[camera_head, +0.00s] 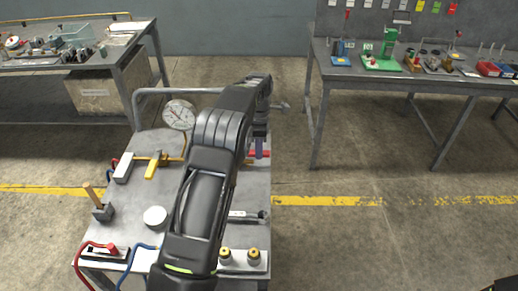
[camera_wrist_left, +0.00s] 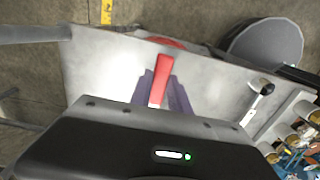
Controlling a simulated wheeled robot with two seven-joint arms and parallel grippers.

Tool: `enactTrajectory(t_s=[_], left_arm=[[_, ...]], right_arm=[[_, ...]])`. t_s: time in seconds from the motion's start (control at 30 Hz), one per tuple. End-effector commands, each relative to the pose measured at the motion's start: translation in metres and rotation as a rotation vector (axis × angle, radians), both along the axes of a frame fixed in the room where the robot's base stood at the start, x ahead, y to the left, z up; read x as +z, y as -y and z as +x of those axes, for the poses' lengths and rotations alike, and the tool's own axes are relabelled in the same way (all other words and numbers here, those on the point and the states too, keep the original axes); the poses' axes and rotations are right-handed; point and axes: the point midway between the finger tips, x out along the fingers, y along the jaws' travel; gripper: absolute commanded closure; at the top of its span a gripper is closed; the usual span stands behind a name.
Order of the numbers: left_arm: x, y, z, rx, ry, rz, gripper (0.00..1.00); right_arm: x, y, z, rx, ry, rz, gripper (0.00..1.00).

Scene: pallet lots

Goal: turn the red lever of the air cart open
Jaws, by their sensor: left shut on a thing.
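The air cart (camera_head: 140,185) stands in front of me with a round pressure gauge (camera_head: 179,115) at its far side. The red lever (camera_wrist_left: 163,66) shows in the left wrist view, pointing up from between my purple fingers. My left gripper (camera_wrist_left: 158,92) is shut on it. In the head view my left arm reaches across the cart, and the left gripper (camera_head: 259,147) is at the cart's far right part. The arm hides much of the cart top there, and the lever's base is hidden. I do not see my right gripper.
Workbenches with small items stand behind, left and right (camera_head: 345,72). The floor right of the cart is clear.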

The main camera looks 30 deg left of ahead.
Motion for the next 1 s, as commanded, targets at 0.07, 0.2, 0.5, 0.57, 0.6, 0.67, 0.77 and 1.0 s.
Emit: enactTrajectory(t_s=[0.07,0.2,0.5,0.57,0.6,0.67,0.77,1.0], left_arm=[[0.002,-0.001,0.002,0.005,0.007,0.002,1.00],[0.002,-0.001,0.002,0.005,0.008,0.002,1.00],[0.001,-0.001,0.001,0.003,0.005,0.002,0.56],[0.001,-0.001,0.001,0.002,0.004,0.001,0.56],[0.001,-0.001,0.001,0.002,0.004,0.001,0.56],[0.001,-0.001,0.001,0.002,0.004,0.001,0.56],[0.002,-0.001,0.001,0.002,0.004,0.001,0.56],[0.024,-0.001,0.001,0.002,0.006,0.001,0.56]], right_arm=[[0.000,0.000,0.000,0.000,0.000,0.000,0.64],[0.000,0.000,0.000,0.000,0.000,0.000,0.64],[0.000,0.000,0.000,0.000,0.000,0.000,0.64],[0.000,0.000,0.000,0.000,0.000,0.000,0.64],[0.000,0.000,0.000,0.000,0.000,0.000,0.64],[0.000,0.000,0.000,0.000,0.000,0.000,0.64],[0.000,0.000,0.000,0.000,0.000,0.000,0.64],[-0.006,0.000,0.001,0.000,0.003,0.002,0.64]])
